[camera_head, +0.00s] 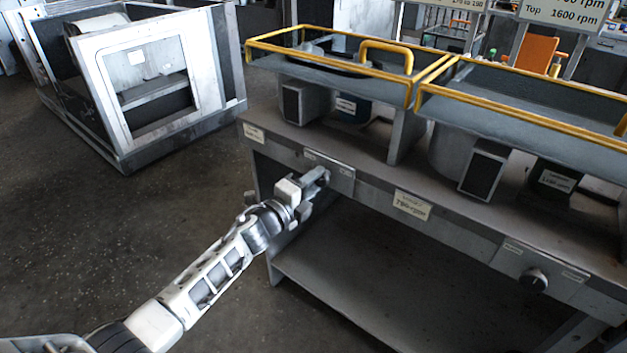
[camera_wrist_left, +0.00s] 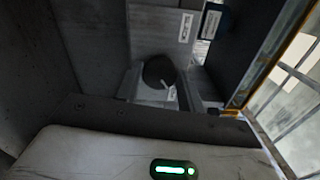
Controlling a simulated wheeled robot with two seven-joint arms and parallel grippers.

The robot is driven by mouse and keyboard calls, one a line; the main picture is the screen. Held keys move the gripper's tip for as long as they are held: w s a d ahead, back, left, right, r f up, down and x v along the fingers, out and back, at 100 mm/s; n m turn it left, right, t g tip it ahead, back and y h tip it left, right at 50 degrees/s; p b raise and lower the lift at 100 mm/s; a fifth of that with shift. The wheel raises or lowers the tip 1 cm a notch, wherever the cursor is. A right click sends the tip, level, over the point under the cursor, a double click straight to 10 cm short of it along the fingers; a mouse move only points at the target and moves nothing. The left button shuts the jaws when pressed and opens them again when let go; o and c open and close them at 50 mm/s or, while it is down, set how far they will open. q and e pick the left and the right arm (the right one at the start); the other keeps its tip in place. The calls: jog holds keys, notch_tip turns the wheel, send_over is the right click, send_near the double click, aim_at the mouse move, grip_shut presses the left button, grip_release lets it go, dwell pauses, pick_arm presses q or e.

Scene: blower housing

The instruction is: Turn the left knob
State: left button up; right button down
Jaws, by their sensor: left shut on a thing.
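The left knob (camera_wrist_left: 158,71) is dark and round in the left wrist view, on a light plate of the bench front. In the head view it is hidden behind my left gripper (camera_head: 318,181). That gripper is at the left control plate (camera_head: 331,165) of the bench, with its fingers shut on the knob. A small white mark shows by the knob's lower edge in the wrist view. The right knob (camera_head: 533,281) is black and stands free on the bench front at the lower right. My right gripper is not in view.
The grey bench (camera_head: 370,185) has labels on its front and an open lower shelf (camera_head: 330,270). Yellow-railed trays (camera_head: 335,62) stand above blower housings. A metal frame cabinet (camera_head: 120,145) stands at the far left. The floor left of the bench is clear.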

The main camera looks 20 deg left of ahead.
pick_arm(q)
jog(key=shift+f+n+p, duration=0.1)
jog(key=shift+n+p, duration=0.45)
jog(key=shift+n, duration=1.75)
jog(key=o, duration=1)
jog(key=shift+c, duration=0.2)
jog(key=v, duration=1.6)
